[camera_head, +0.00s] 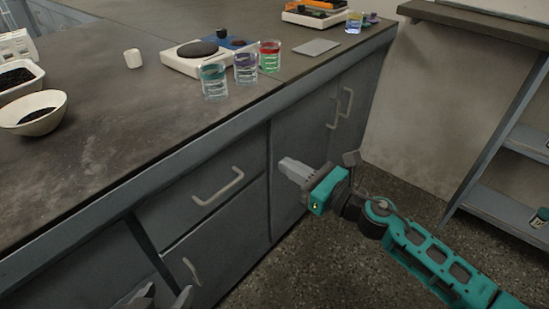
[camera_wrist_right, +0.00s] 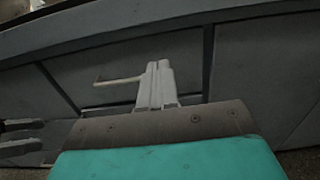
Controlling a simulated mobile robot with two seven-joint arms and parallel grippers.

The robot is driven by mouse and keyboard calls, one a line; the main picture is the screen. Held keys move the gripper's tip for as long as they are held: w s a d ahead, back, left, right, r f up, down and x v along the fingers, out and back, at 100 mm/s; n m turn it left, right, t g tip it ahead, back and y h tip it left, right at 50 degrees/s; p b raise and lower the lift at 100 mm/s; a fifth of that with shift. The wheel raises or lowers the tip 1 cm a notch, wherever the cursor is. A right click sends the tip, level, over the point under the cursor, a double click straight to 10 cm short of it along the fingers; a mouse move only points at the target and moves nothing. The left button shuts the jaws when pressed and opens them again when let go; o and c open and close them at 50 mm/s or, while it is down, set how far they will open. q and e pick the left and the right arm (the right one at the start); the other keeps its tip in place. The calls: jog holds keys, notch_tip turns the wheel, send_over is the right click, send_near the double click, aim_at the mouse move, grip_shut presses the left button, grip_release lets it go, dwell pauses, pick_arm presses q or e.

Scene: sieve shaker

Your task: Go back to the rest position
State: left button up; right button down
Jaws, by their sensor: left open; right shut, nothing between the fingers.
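My right gripper (camera_head: 284,165) is shut and empty, held in front of the grey cabinet doors below the bench top in the head view. In the right wrist view its two grey fingers (camera_wrist_right: 157,68) are together, with the cabinet front behind them. My left gripper (camera_head: 165,297) shows only in part at the bottom edge of the head view, in front of the lower cabinet. Its fingers are apart with nothing seen between them. Two dark finger shapes also show at the left edge of the right wrist view.
The dark bench top (camera_head: 110,100) holds a white bowl (camera_head: 33,116), a white scale (camera_head: 195,62), and teal, purple and red-banded beakers (camera_head: 214,82) near its edge. Cabinet handles (camera_head: 218,188) stick out. A shelf rack (camera_head: 510,165) stands right. The floor (camera_head: 330,270) near my right arm is clear.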

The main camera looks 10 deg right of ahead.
jog(key=s+f+n+g+h, duration=0.2)
jog(key=s+f+n+h, duration=0.35)
jog(key=n, duration=1.05)
jog(key=s+f+n+g+h, duration=0.2)
jog(key=s+f+n, duration=0.4)
jog(key=s+n, duration=0.8)
pick_arm(q)
jog(key=s+a+r+y+p, duration=0.1)
jog(key=a+r+p, duration=0.3)
jog(key=r+p, duration=0.9)
jog(key=s+p, duration=0.1)
jog(key=p, duration=0.6)
jog(key=shift+a+r+y+p, duration=0.15)
jog(key=shift+r+y+p, duration=0.15)
jog(key=shift+r+p, duration=0.1)
pick_arm(e)
jog(key=d+r+n+h, duration=0.1)
jog(key=d+r, duration=0.2)
jog(key=r, duration=1.1)
jog(key=shift+w, duration=0.45)
pick_arm(q)
jog(key=shift+s+f, duration=0.1)
jog(key=shift+c, duration=0.4)
